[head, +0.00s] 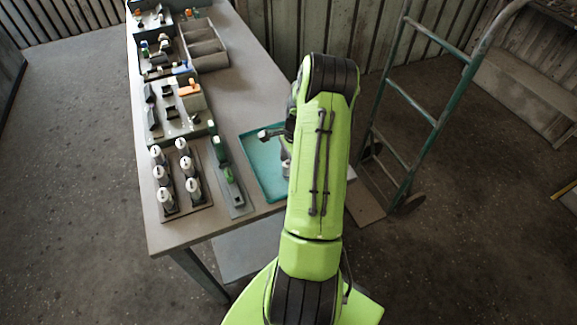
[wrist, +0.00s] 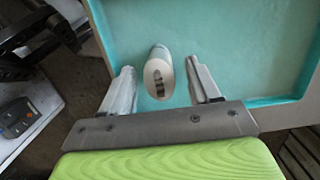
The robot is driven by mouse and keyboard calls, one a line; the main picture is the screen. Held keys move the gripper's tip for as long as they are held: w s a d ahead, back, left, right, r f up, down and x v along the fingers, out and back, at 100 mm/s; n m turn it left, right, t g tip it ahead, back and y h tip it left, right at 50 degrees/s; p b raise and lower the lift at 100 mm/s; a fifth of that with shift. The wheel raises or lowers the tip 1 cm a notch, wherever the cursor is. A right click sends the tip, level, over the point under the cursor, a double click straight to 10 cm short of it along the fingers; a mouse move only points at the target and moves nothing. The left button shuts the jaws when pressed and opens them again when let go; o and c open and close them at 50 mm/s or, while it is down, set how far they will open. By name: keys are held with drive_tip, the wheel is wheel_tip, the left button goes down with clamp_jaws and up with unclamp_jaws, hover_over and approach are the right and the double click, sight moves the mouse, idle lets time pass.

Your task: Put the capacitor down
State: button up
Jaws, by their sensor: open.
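The capacitor (wrist: 158,72) is a white cylinder with dark terminals on its top end. In the wrist view it stands over the turquoise tray (wrist: 240,45), with its lower end hidden. My gripper (wrist: 161,78) is open, with one finger on each side of the capacitor and a visible gap to both. In the head view my arm hides most of the gripper. A small pale part of the capacitor (head: 285,168) shows at the arm's left edge, over the turquoise tray (head: 255,160).
A holder (head: 184,211) with several white capacitors stands at the table's front left. A narrow grey tray (head: 237,205) with green parts lies between it and the turquoise tray. Bins (head: 205,48) stand farther back. A green hand truck (head: 433,118) stands right of the table.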

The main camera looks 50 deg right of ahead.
drive_tip(key=r, duration=0.6)
drive_tip(key=s+d+r, duration=0.1)
drive_tip(key=r, duration=0.2)
drive_tip(key=shift+d+r, duration=0.1)
drive_tip(key=shift+r, duration=0.2)
drive_tip(key=w+a+r+n+h, duration=0.35)
drive_tip(key=a+r+n, duration=0.75)
drive_tip(key=a+r, duration=0.6)
drive_tip(key=s+a+n+t+y, duration=0.1)
drive_tip(key=s+a+n+t, duration=0.1)
drive_tip(key=s+a+n, duration=0.4)
drive_tip(key=s+a+r+n+t+y, duration=0.1)
drive_tip(key=s+a+n+t, duration=0.1)
drive_tip(key=s+a+n, duration=0.4)
drive_tip(key=a+n, duration=0.1)
drive_tip(key=a, duration=0.4)
drive_tip(key=shift+s+a+r+t, duration=0.25)
drive_tip(key=shift+s+r+t, duration=0.05)
